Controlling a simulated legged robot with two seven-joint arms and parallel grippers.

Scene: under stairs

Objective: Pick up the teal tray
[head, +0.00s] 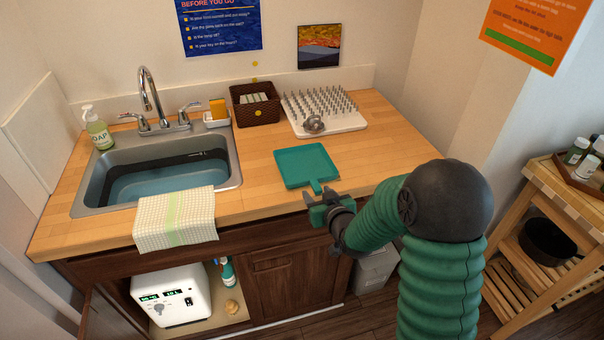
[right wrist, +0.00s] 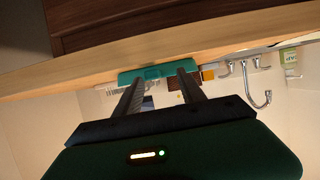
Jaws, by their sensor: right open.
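The teal tray (head: 305,164) lies flat on the wooden counter, right of the sink. My right gripper (head: 322,201) is open and empty just in front of the handle, at the front edge of the counter. In the right wrist view, which is upside down, the tray (right wrist: 153,72) shows edge-on beyond the two dark fingers (right wrist: 158,80). I cannot tell whether the fingers touch the handle. My left gripper is not in view.
Behind the tray stand a drying rack (head: 338,124) on a white board and a brown basket (head: 255,116). The sink (head: 150,190), with a checked towel (head: 176,219) over its front, is to the left. Bare counter lies right of the tray. A wooden cart (head: 545,180) stands far right.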

